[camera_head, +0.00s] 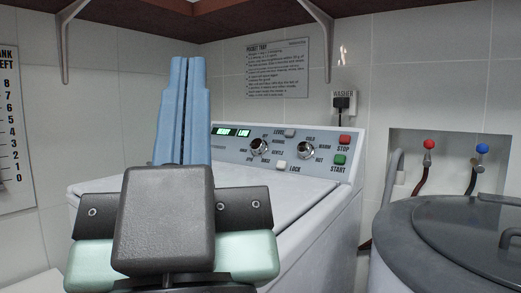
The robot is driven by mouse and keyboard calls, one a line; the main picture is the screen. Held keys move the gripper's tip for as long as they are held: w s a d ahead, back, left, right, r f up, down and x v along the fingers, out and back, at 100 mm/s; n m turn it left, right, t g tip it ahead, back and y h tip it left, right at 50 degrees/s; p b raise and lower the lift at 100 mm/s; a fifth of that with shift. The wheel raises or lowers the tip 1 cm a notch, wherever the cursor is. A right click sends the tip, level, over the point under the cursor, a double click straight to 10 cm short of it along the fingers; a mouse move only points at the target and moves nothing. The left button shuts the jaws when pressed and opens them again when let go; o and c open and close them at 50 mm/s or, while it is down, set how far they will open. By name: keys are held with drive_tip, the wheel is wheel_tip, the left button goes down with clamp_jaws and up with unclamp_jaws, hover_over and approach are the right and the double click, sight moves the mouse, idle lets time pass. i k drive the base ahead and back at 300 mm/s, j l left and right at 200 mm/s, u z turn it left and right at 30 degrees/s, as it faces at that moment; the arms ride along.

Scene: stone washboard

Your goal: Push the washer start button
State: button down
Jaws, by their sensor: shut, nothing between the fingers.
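The white washer (285,190) stands ahead, with a blue-grey control panel along its back. The green START button (340,159) is at the panel's right end, below the red STOP button (344,140). My gripper (187,62) is in the foreground, left of centre. Its light-blue fingers are together and point up and away, with nothing seen between them. The fingertips appear left of and above the START button in the picture, apart from it. My gripper and its dark housing hide the panel's left end and part of the lid.
White LOCK (281,165) and LEVEL (290,133) buttons and two knobs, one at the right (306,150), share the panel. A lidded grey drum (400,250) stands at the right. A shelf bracket (321,35) hangs above. The space before the START button looks clear.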

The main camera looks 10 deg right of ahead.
sight(340, 160)
drive_tip(key=i+l+z, duration=0.1)
drive_tip(key=i+z, duration=0.65)
drive_tip(key=i+j+z, duration=0.1)
drive_tip(key=z, duration=0.3)
drive_tip(key=i, duration=0.5)
